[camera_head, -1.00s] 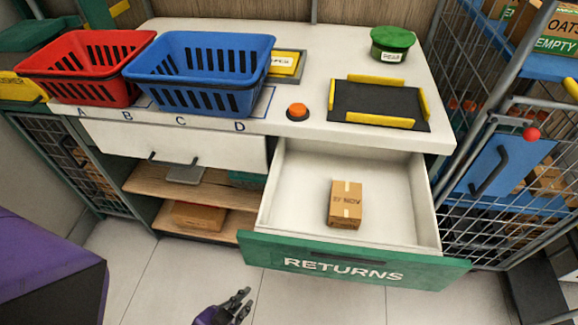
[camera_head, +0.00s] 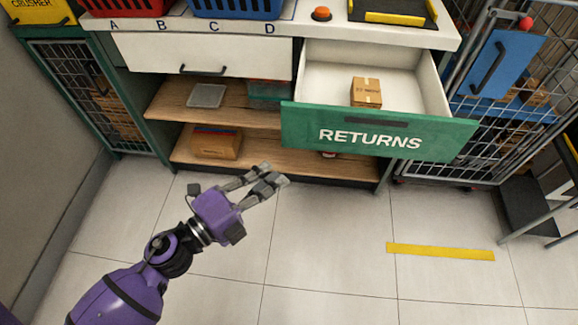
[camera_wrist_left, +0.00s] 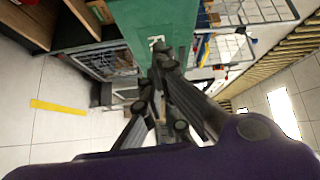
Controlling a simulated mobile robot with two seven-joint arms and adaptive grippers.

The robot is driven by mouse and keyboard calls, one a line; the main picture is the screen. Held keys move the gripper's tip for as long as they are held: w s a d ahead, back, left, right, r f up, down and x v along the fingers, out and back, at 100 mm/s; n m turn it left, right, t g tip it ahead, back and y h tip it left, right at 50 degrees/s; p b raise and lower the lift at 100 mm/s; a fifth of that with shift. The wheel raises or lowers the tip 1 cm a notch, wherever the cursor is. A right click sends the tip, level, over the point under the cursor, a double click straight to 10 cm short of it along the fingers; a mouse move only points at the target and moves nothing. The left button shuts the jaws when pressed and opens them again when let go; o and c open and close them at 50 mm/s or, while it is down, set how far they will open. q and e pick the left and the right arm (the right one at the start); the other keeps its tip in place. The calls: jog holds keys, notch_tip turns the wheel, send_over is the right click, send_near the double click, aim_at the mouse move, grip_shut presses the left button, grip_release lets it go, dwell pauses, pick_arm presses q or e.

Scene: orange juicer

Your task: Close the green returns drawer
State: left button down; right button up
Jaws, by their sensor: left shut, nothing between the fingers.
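The returns drawer is pulled out from the counter, its green front (camera_head: 378,133) lettered RETURNS facing me. A small brown carton (camera_head: 366,92) lies inside it on the white bottom. My left gripper (camera_head: 272,176) is shut and empty, below and left of the drawer front in the head view, its fingers pointing right. In the left wrist view the green front (camera_wrist_left: 160,18) shows just beyond the shut left fingers (camera_wrist_left: 164,60). I cannot tell whether they touch it; in the head view they look apart. My right gripper is in neither view.
A closed white drawer (camera_head: 200,54) and open wooden shelves (camera_head: 290,157) with a cardboard box (camera_head: 215,143) are left of the drawer. A wire cage (camera_head: 490,130) stands close on the right. The tiled floor in front is clear, with a yellow strip (camera_head: 440,252).

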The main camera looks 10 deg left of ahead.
pick_arm(q)
jog(key=shift+m+g+h, duration=0.6)
jog(key=shift+m, duration=0.3)
jog(key=shift+w+a+f+p+x, duration=0.1)
jog(key=shift+p+x, duration=0.1)
jog(key=shift+x, duration=1.85)
jog(key=shift+w+a+f+p+x, duration=0.1)
jog(key=shift+p+x, duration=0.15)
jog(key=shift+x, duration=1.8)
jog(key=shift+w+a+p+x, duration=0.1)
jog(key=shift+w+p+x, duration=0.1)
jog(key=shift+x, duration=1.9)
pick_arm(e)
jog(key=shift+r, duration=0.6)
